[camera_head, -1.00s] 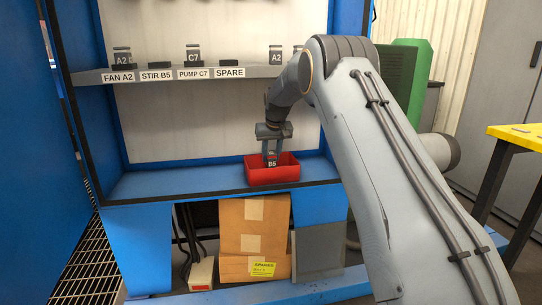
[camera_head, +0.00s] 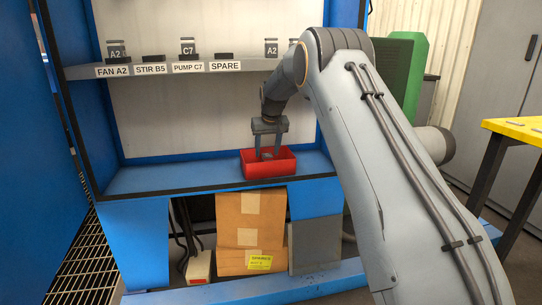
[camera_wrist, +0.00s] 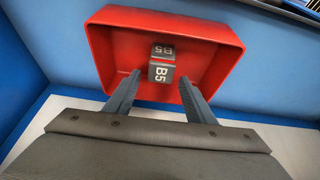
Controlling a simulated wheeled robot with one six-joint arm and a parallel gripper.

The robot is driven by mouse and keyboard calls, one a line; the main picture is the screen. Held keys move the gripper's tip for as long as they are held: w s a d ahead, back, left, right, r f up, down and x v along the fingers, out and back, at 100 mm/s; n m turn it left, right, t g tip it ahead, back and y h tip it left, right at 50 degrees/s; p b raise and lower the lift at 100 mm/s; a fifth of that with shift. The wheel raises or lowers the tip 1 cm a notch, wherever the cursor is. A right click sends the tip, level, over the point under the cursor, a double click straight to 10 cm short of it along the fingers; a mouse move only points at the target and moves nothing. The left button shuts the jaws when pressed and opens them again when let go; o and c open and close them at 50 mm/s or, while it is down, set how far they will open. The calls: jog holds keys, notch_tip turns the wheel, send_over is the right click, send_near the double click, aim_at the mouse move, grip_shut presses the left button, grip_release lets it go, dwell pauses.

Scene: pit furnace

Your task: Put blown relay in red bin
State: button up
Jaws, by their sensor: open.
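The red bin (camera_head: 281,167) stands on the blue cabinet ledge. It fills the upper middle of the wrist view (camera_wrist: 112,40). A grey relay marked B5 (camera_wrist: 161,69) lies inside the bin, against its floor as far as I can see; only a small part of it shows in the head view. My gripper (camera_head: 269,156) points down into the bin. Its two fingers are spread to either side of the relay in the wrist view (camera_wrist: 157,88), apart from it, and hold nothing.
A shelf (camera_head: 135,69) above has labels FAN A2, STIR B5, PUMP C7 and SPARE. Relays A2 (camera_head: 117,49), C7 (camera_head: 187,47) and another A2 (camera_head: 271,48) stand on it. The STIR B5 place holds only a low dark base (camera_head: 153,58). The ledge left of the bin is clear.

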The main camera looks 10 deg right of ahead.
jog(key=shift+s+r+p, duration=0.5)
jog(key=shift+s+r, duration=0.3)
jog(key=shift+r, duration=0.15)
jog(key=s+p, duration=0.2)
jog(key=s, duration=0.9)
jog(key=s+a+r+n+g, duration=0.1)
jog(key=s+a+n, duration=0.1)
jog(key=s+a, duration=0.85)
jog(key=s+a+r+n+g, duration=0.1)
jog(key=s+a, duration=0.5)
jog(key=s, duration=0.9)
jog(key=s+a+f+n+g, duration=0.1)
jog(key=s+f+n+g, duration=0.1)
jog(key=s, duration=2.1)
jog(key=shift+s, duration=0.25)
